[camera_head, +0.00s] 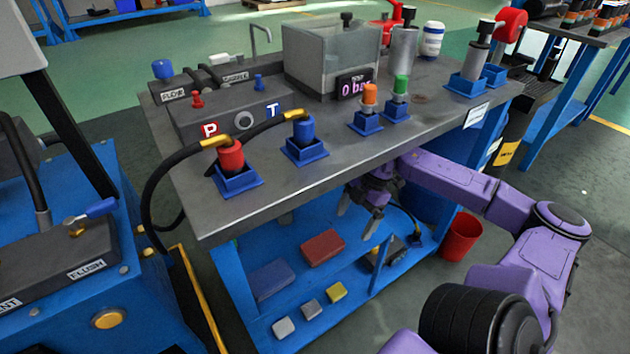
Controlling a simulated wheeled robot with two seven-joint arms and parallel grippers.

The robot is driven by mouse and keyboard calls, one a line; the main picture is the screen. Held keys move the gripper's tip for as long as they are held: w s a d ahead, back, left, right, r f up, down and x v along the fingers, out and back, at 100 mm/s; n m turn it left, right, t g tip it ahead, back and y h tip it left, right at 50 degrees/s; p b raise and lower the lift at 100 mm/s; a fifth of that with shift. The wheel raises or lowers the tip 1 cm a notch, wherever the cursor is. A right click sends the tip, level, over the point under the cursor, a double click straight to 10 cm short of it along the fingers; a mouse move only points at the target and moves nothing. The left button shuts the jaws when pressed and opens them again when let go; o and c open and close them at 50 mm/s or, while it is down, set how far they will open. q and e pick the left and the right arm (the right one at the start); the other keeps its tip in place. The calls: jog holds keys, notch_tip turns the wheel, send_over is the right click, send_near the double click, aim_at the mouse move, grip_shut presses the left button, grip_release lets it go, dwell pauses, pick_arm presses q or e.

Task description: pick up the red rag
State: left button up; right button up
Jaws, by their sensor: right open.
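The red rag (322,247) looks like a folded, flat red pad. It lies on the blue lower shelf (347,306) under the grey bench top, in the camera_head view. My purple right arm reaches in from the right, below the bench edge. My right gripper (357,220) is open and empty, with its fingers pointing down. It shows just above and to the right of the rag, apart from it. The bench edge hides part of the wrist. My left gripper is not in view.
A folded blue pad (272,279) lies left of the rag, and small grey and yellow blocks (337,292) lie in front. A dark device (383,253) sits to the right. The grey bench top (330,165) overhangs the shelf. A red bin (461,237) stands on the floor.

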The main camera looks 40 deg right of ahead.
aim_at(323, 244)
jog(key=a+b, duration=0.1)
jog(key=a, duration=0.4)
jog(key=shift+a+f, duration=0.1)
jog(key=shift+a, duration=0.15)
jog(key=a+b, duration=0.2)
jog(key=a, duration=0.1)
jog(key=a+f+b, duration=0.1)
jog(key=shift+w+a, duration=0.25)
jog(key=shift+a, duration=0.1)
jog(key=shift+f+p, duration=0.2)
jog(key=shift+p, duration=0.15)
jog(key=c, duration=1.2)
jog(key=shift+o, duration=0.2)
